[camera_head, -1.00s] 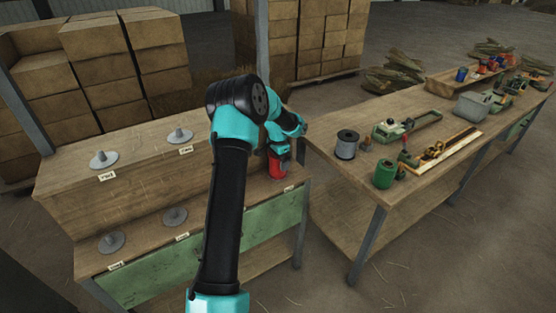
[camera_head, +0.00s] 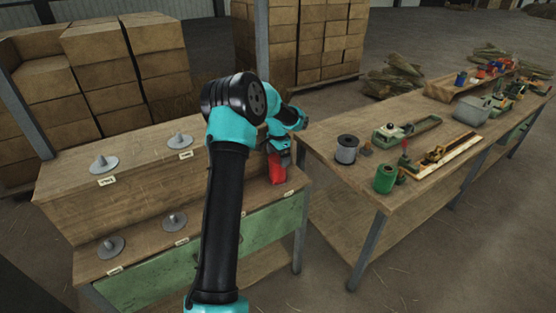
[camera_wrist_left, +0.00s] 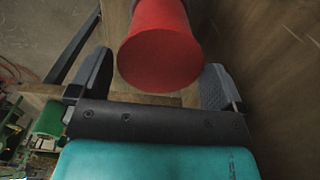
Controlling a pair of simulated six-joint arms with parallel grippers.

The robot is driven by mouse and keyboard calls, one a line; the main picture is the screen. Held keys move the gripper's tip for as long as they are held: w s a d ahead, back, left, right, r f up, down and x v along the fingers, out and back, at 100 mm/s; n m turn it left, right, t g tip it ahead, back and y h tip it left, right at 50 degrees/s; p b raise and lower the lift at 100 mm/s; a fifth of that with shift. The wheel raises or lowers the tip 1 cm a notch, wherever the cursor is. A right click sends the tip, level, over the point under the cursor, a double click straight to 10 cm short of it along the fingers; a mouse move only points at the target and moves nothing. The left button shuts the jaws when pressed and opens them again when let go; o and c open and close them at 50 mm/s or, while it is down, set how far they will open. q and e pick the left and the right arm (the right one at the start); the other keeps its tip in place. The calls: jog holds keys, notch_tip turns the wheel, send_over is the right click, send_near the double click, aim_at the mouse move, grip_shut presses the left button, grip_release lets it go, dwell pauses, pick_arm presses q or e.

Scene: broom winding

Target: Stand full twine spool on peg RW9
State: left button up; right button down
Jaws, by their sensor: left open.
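A red twine spool (camera_head: 277,173) is at the right end of the stepped pegboard bench, partly covered by my left arm. In the left wrist view the spool (camera_wrist_left: 160,58) shows a smooth red end between my open fingers. My left gripper (camera_head: 283,155) is right at the spool, with gaps visible on both sides; it also shows in the wrist view (camera_wrist_left: 155,85). Grey disc pegs stand on the upper step (camera_head: 103,164) and lower step (camera_head: 110,248). Their small labels are too small to read, so I cannot tell which is RW9. My right gripper is out of view.
A second bench (camera_head: 335,175) on the right holds a grey spool (camera_head: 347,149), a green spool (camera_head: 385,178), tools and a grey bin (camera_head: 472,109). A gap separates the benches. Cardboard boxes (camera_head: 100,70) are stacked behind. A metal post stands behind my arm.

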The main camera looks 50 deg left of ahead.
pick_arm(q)
jog(key=shift+r, duration=2.15)
jog(key=shift+w+a+r, duration=0.1)
jog(key=shift+r, duration=0.6)
jog(key=shift+w+a+r, duration=0.1)
jog(key=shift+r, duration=0.55)
jog(key=f, duration=0.5)
jog(key=shift+s+d, duration=0.1)
jog(key=shift+d, duration=0.1)
jog(key=shift+s+f, duration=0.1)
jog(key=shift+f, duration=0.55)
